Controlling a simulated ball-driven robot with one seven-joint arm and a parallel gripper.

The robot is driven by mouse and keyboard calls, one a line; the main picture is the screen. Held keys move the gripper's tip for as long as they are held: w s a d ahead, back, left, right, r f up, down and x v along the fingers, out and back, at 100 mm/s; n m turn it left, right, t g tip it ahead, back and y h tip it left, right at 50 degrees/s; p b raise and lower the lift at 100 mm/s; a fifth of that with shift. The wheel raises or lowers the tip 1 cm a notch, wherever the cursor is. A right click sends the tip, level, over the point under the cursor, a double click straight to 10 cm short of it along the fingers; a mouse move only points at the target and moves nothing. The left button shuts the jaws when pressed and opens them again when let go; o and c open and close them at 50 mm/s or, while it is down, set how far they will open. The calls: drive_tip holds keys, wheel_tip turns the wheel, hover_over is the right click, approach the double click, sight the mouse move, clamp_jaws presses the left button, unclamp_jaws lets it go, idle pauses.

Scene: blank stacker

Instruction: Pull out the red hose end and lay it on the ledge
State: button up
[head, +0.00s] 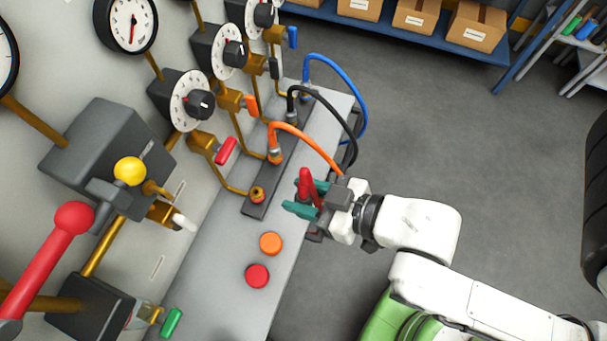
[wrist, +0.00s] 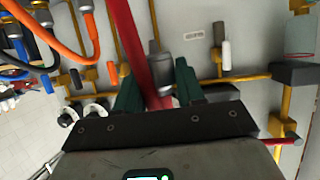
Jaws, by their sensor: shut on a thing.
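The red hose end (head: 304,180) is gripped between the teal fingers of my gripper (head: 308,198), at the right edge of the grey ledge (head: 215,265). In the wrist view, the red hose (wrist: 128,45) passes between the fingers (wrist: 158,88), which are shut on it. A brass socket (head: 257,194) on the dark strip stands empty, left of my gripper. The hose end is apart from that socket. Its height over the ledge is hard to tell, and my gripper hides part of the hose.
Orange (head: 305,133), black (head: 335,110) and blue (head: 345,80) hoses arch from sockets behind my gripper. An orange button (head: 270,243) and a red button (head: 257,276) sit on the ledge. Valves and gauges line the wall. The ledge in front of the buttons is bare.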

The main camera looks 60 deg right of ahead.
drive_tip(key=shift+r+p, duration=1.1)
drive_tip(key=shift+p, duration=0.05)
